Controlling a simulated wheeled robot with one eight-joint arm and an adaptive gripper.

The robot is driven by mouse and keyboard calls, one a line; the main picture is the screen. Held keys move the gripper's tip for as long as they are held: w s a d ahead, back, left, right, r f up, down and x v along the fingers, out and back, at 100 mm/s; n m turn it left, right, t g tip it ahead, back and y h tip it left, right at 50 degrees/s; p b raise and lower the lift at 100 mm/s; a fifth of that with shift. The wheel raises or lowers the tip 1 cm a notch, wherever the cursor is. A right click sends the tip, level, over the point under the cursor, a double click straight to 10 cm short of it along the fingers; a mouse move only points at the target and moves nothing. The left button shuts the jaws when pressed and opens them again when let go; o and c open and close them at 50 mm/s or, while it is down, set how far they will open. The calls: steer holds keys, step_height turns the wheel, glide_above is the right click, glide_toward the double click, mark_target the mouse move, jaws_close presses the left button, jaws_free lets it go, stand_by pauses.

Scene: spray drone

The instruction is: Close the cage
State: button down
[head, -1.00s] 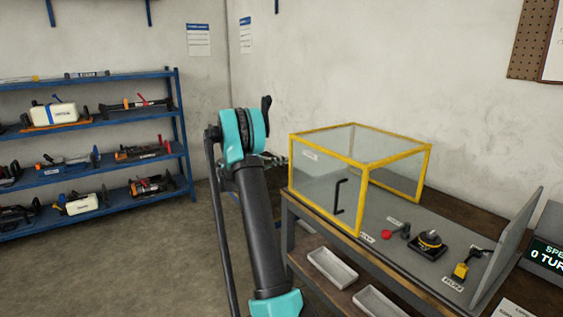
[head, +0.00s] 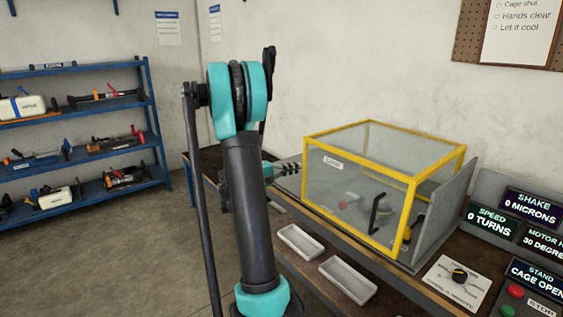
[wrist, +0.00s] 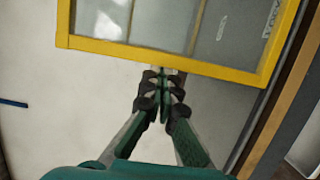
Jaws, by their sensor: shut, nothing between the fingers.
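The cage (head: 358,178), a clear box with a yellow frame and a black handle (head: 378,213), stands on the bench over the small devices, close to the grey upright plate (head: 448,208) at its right. I cannot tell whether it touches the plate. The stand display (head: 537,274) reads "CAGE OPEN". My gripper (head: 297,166) is shut and empty at the cage's left side. In the wrist view, my gripper's fingertips (wrist: 163,75) meet the yellow frame (wrist: 165,54); contact is unclear. My arm hides part of the bench's left end.
Speed, shake and motor displays (head: 492,221) stand right of the plate. A dial panel (head: 459,277) and a red button (head: 515,291) are in front. Two pale trays (head: 347,279) lie below the bench top. A blue shelf (head: 80,130) stands at left; the floor between is clear.

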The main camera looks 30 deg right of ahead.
mark_target(312, 173)
steer(key=s, duration=0.6)
steer(key=shift+d, duration=0.2)
